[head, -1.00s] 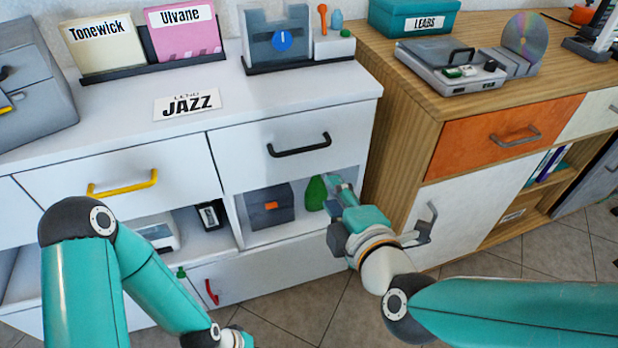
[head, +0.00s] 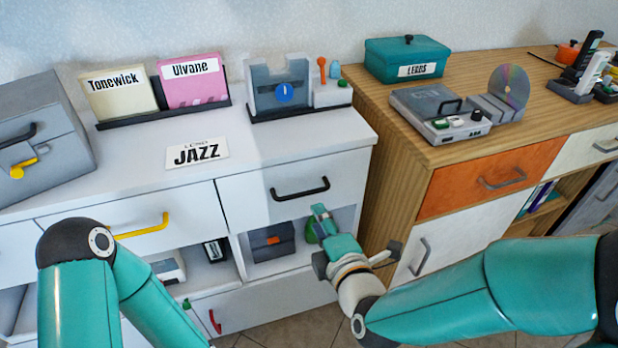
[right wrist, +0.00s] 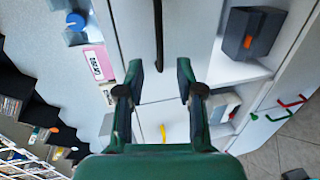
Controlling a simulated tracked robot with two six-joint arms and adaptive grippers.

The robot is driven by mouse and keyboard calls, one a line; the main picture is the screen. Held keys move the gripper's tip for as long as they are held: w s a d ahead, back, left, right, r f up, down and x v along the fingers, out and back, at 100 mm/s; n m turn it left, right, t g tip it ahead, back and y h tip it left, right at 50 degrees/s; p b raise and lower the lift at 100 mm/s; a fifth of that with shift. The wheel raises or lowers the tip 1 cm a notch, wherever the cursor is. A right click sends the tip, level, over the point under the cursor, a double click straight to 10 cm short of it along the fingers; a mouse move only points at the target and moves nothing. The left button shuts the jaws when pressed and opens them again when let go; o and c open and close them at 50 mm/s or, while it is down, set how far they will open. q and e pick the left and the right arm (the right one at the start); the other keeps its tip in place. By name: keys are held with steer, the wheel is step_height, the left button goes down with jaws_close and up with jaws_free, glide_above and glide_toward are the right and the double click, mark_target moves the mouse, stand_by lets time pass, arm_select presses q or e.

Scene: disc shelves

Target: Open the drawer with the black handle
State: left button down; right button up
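The drawer with the black handle (head: 240,206) is a white drawer at the right of the white cabinet, and it looks closed. Its black handle (head: 300,188) is a bar across the front; in the right wrist view the black handle (right wrist: 158,38) runs upright between and beyond my fingertips. My right gripper (head: 319,211) is just below and right of the handle in the head view, apart from it. In the right wrist view my right gripper (right wrist: 160,72) is open and empty, its fingers spread either side of the handle's line. My left gripper is not in view.
A yellow-handled drawer (head: 150,227) is on the left. A wooden cabinet (head: 395,165) stands close on the right. Folders, a JAZZ card (head: 197,153) and devices occupy the top.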

mark_target(304, 193)
steer(key=x, duration=1)
steer(key=shift+w+a+f, duration=0.1)
steer(key=shift+w, duration=0.3)
jaws_close()
